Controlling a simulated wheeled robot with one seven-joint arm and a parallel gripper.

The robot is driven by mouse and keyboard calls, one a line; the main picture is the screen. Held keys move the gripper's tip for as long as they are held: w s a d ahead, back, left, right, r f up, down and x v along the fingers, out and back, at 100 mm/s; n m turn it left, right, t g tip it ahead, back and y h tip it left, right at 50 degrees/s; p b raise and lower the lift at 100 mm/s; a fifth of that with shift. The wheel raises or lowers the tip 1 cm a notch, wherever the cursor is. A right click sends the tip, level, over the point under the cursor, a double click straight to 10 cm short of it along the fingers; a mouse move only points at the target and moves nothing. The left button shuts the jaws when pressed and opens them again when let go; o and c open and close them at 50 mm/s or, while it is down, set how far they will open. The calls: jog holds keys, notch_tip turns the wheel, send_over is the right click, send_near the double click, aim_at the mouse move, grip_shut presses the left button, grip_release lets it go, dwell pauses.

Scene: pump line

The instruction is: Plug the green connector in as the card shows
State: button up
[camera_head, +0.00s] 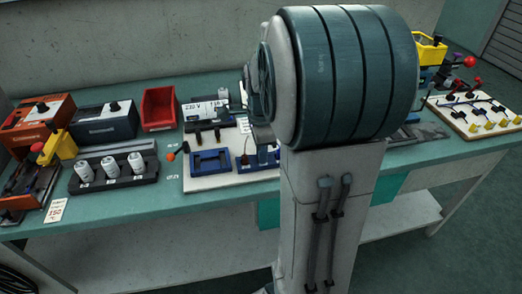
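I cannot make out a green connector in this view. A small card (57,210) with orange-red print stands at the bench's front left edge; its text is too small to read surely. A white label panel (200,110) reading about "220 V" stands at the back middle. A white board (470,114) with several yellow plugs and dark leads lies at the right. Another white board (212,181) with blue sockets lies in the middle, partly hidden. My gripper does not show; a large grey and teal arm part, likely mine, hides the middle of the bench.
The teal bench (110,228) holds an orange device (36,122), a dark box (104,124), a red bin (159,108), a black rack (115,168) with several white cylinders, and a yellow bin (428,50). A red-knobbed lever (468,62) stands at the right.

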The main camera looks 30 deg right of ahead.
jog(key=shift+s+a, duration=0.1)
jog(key=shift+s, duration=0.15)
jog(key=shift+w+r+p, duration=0.1)
jog(key=shift+r+p, duration=2)
jog(key=shift+r, duration=0.1)
jog(key=shift+o, duration=0.3)
jog(key=o, duration=0.5)
jog(key=shift+r+p, duration=1.4)
jog(key=shift+r, duration=0.15)
